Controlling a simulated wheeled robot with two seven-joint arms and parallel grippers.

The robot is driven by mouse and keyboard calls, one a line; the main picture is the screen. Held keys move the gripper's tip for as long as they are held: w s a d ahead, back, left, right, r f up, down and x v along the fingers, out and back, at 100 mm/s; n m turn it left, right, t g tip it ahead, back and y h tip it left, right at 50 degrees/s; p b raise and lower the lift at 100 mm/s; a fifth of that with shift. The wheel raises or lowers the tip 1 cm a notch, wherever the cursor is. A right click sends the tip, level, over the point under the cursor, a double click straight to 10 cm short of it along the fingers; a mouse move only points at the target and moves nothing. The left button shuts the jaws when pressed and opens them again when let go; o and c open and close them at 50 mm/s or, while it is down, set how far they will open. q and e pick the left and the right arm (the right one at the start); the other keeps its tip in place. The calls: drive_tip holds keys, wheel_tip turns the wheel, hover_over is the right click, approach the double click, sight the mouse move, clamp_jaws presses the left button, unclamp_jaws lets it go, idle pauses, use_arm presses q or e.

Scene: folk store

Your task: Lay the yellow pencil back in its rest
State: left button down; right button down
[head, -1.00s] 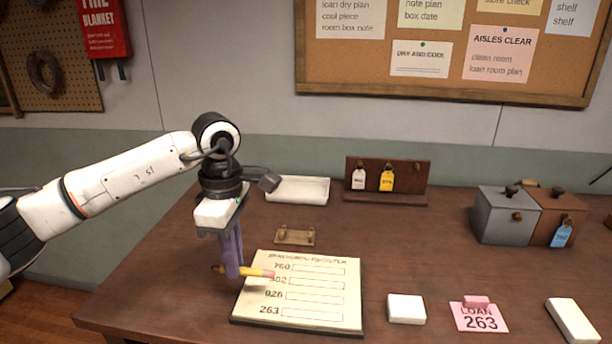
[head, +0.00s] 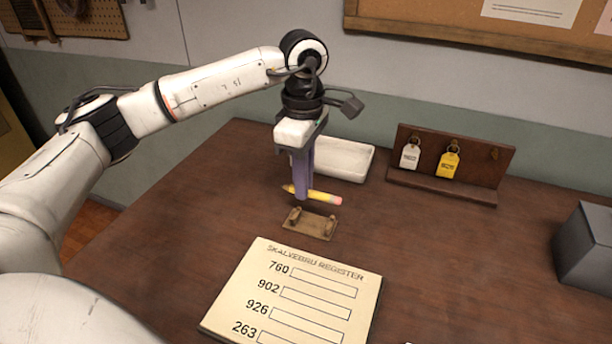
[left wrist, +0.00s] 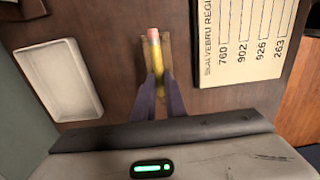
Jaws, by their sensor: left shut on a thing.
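The yellow pencil (head: 322,196) with a pink eraser end is held level by my left gripper (head: 301,194), which is shut on it. The pencil also shows between the purple fingers in the left wrist view (left wrist: 156,58), its eraser end pointing away. The small wooden rest (head: 311,224) with two raised supports lies on the table just below and in front of the pencil. In the left wrist view the rest (left wrist: 166,46) is under the pencil and partly hidden by it. The pencil appears apart from the rest, above it. My right gripper is not in view.
A register board (head: 292,297) lies in front of the rest. A white tray (head: 345,160) stands behind the gripper. A wooden key rack (head: 484,166) with white and yellow tags is at the back, and a grey box (head: 587,248) is at the right. Table between them is clear.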

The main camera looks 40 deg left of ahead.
use_arm(q)
drive_tip(key=shift+f+b, duration=1.45)
drive_tip(key=shift+f, duration=0.8)
drive_tip(key=shift+w+f+b, duration=0.1)
drive_tip(key=shift+f+b, duration=0.3)
drive_tip(key=shift+f, duration=0.55)
drive_tip(key=c, duration=1.7)
unclamp_jaws()
drive_tip(key=shift+r, duration=0.1)
wheel_tip(320, 180, up, 9)
drive_tip(key=shift+r, duration=0.6)
